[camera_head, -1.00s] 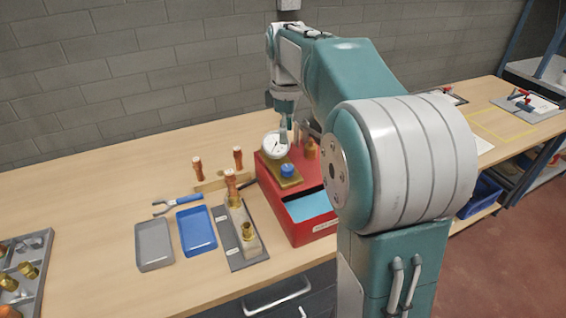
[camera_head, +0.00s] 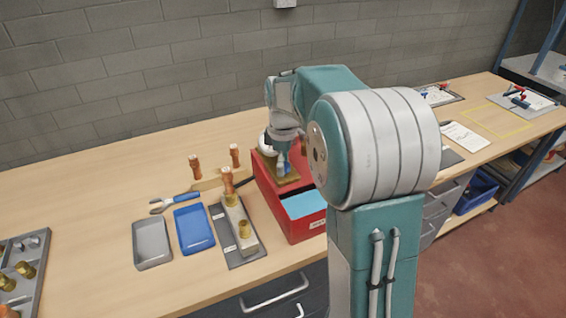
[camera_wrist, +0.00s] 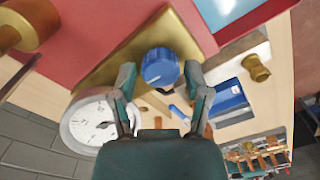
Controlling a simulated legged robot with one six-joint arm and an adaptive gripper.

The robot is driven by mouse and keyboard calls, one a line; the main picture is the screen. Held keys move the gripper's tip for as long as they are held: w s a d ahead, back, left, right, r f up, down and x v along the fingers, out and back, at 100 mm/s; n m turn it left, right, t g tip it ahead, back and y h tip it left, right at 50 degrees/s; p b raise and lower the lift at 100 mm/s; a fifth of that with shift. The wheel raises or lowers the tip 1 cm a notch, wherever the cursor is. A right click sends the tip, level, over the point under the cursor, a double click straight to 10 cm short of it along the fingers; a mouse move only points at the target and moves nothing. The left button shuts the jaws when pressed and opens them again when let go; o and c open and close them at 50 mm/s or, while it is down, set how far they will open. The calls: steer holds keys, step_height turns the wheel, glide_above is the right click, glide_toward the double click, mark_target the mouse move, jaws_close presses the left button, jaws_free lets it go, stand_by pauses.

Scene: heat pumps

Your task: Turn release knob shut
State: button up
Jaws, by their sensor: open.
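My gripper (camera_wrist: 160,82) is open, with one finger on either side of the knob in the wrist view. I cannot tell whether a finger touches it. In the head view my gripper (camera_head: 282,163) points down over the brass block. A round white gauge (camera_wrist: 92,124) with a dark needle sits beside the block. The block is on a red box (camera_head: 268,186).
The red box has an open light-blue compartment (camera_head: 304,204) at its front. Blue (camera_head: 194,230) and grey (camera_head: 152,243) trays, pliers (camera_head: 174,202) and a plate with copper and brass fittings (camera_head: 238,246) lie left of it. A brass cylinder (camera_wrist: 30,22) stands close by in the wrist view.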

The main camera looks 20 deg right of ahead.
jaws_close()
steer(key=shift+m, duration=0.3)
steer(key=m, duration=0.3)
steer(key=shift+m, duration=0.3)
steer(key=m, duration=0.4)
steer(key=shift+m, duration=0.3)
steer(key=m, duration=0.4)
steer(key=shift+d+m, duration=0.1)
steer(key=shift+m, duration=2.3)
